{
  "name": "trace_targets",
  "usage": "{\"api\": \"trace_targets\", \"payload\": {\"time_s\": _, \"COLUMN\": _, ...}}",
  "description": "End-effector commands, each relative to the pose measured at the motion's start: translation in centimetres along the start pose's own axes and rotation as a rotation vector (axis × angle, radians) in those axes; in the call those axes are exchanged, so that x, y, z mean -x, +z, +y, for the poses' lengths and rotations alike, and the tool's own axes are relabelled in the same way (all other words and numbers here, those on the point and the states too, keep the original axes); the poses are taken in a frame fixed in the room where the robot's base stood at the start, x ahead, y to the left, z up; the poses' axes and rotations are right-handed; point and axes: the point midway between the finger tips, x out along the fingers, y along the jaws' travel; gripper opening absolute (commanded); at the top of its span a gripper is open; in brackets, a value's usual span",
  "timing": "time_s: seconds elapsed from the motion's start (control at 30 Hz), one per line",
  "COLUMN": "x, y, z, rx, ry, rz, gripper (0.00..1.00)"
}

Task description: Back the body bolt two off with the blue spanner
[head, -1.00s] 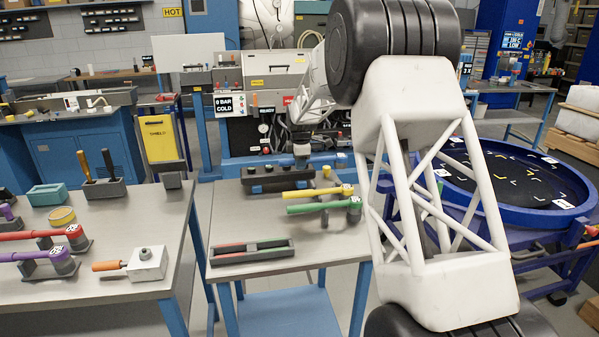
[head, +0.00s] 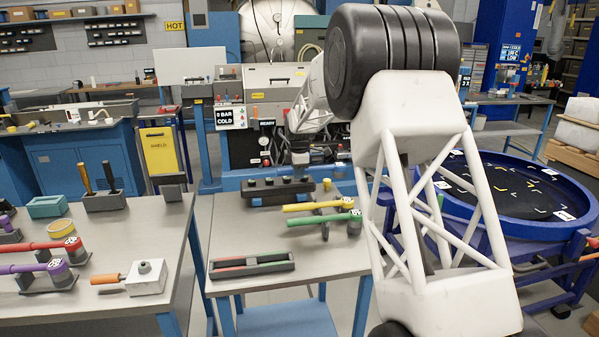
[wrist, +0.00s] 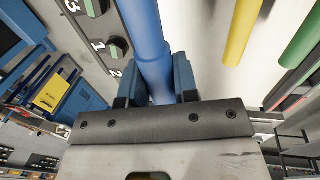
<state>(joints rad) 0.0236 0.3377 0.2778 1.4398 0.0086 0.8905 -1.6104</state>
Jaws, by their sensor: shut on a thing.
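My gripper (wrist: 158,88) is shut on the blue spanner (wrist: 146,30), whose shaft runs up out of the top of the wrist view. The spanner's working end is out of that view. Left of the shaft is a plate with bolts (wrist: 118,47) and the printed numbers 3, 1 and 2. In the head view my gripper (head: 300,158) is over the dark bolt block (head: 262,196) at the back of the middle table. The spanner is too small there to make out, and I cannot tell whether it touches bolt two.
A yellow spanner (head: 305,207) and a green spanner (head: 315,219) rest on a rack just right of the block. A grey tray (head: 250,265) lies in front. The left bench (head: 140,220) holds more tools. A blue round tub (head: 540,222) stands right.

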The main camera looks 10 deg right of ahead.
Motion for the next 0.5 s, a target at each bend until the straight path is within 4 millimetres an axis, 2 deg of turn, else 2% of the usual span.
{"api": "trace_targets", "payload": {"time_s": 0.17, "x": 0.2, "y": -2.4, "z": 0.7, "rx": 0.04, "ry": 0.001, "rz": 0.008, "gripper": 0.0}}
{"api": "trace_targets", "payload": {"time_s": 0.27, "x": 0.5, "y": -4.7, "z": 1.4, "rx": 0.079, "ry": 0.003, "rz": 0.015, "gripper": 0.0}}
{"api": "trace_targets", "payload": {"time_s": 0.5, "x": 1.1, "y": -12.0, "z": 2.8, "rx": 0.201, "ry": 0.001, "rz": 0.039, "gripper": 0.0}}
